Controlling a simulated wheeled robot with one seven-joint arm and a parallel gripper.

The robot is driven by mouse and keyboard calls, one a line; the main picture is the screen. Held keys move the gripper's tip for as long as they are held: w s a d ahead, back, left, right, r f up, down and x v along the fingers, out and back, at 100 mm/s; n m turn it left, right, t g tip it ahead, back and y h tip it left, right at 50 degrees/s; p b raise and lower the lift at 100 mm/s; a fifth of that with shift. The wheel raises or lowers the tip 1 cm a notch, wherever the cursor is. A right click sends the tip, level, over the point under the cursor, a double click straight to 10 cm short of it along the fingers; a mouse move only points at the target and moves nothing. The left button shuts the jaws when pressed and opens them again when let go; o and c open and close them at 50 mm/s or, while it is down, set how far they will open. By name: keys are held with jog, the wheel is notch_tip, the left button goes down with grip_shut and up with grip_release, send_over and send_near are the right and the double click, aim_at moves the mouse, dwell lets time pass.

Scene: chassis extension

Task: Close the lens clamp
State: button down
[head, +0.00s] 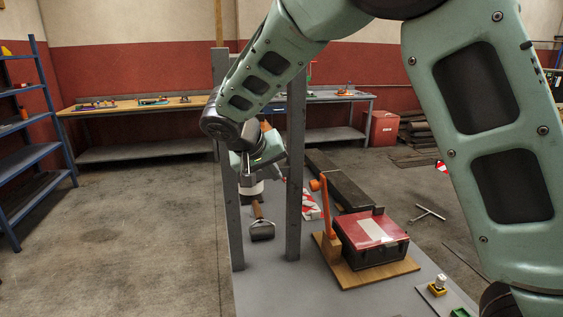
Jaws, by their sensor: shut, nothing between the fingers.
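My gripper (258,168) is at the far part of the grey table (262,278), in the gap between two grey upright posts. The gripper is shut and empty. Its fingertips are small and partly hidden in this view. A white cylindrical thing (250,188) shows just below the gripper; I cannot tell whether they touch. I cannot pick out the lens clamp for certain. An upright orange lever (325,208) stands beside a red-lidded dark box (371,238) on a wooden board (352,279), right of the gripper and nearer to me.
The grey posts (294,165) and (229,165) flank my gripper closely. A long dark block (338,180) lies behind the box. The floor at left is clear.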

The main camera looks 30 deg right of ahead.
jog(key=w+d+f+p, duration=0.2)
jog(key=d+f+p, duration=0.4)
jog(key=d, duration=0.3)
jog(key=shift+w+d+f, duration=0.3)
jog(key=shift+f, duration=0.05)
